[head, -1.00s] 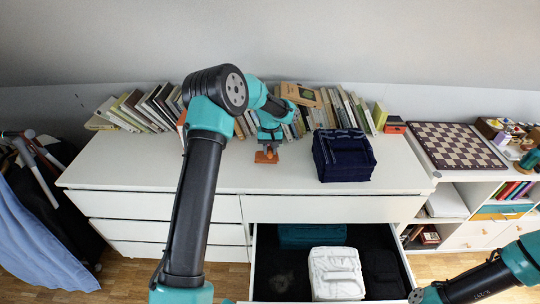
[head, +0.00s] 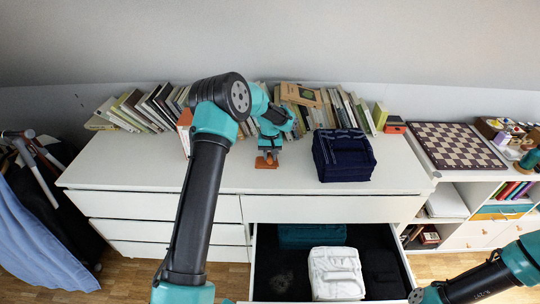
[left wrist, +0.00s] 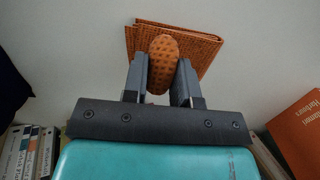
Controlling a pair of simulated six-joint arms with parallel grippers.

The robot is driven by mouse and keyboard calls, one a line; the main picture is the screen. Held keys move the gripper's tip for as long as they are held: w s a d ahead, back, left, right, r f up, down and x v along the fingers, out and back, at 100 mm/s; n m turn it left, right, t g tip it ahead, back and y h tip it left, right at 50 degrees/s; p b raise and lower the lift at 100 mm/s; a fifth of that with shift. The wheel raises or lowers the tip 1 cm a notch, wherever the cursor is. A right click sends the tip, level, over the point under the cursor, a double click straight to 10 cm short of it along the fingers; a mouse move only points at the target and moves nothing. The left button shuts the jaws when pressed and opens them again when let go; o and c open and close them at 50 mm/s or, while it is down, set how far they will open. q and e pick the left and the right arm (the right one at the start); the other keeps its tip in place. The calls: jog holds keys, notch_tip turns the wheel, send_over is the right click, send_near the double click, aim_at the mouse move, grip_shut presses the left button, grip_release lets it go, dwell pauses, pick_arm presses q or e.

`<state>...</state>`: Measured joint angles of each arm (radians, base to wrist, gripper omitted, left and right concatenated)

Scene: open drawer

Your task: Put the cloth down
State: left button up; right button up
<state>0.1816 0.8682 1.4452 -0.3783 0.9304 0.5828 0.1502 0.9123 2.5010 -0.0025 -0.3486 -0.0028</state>
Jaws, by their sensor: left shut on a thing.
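The cloth (head: 266,163) is a small orange-brown, textured folded piece over the white dresser top in the head view. In the left wrist view the cloth (left wrist: 200,45) spreads flat beyond the fingers, with a rounded bulge pinched between them. My left gripper (head: 268,153) points down and is shut on that bulge; its two grey fingers (left wrist: 161,80) show on either side of it. I cannot tell whether the cloth touches the dresser top. My right arm enters at the lower right of the head view, but its gripper is out of frame.
A dark blue folded stack (head: 343,157) lies to the right. Books (head: 150,107) line the back. Below, an open drawer (head: 262,260) holds teal, white (head: 335,272) and black folded cloth.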

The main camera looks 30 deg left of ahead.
pick_arm(q)
jog(key=o, duration=1)
jog(key=shift+c, duration=0.2)
notch_tip(320, 180, up, 12)
jog(key=w, duration=0.1)
jog(key=shift+w+a, duration=0.15)
jog(key=shift+a, duration=0.25)
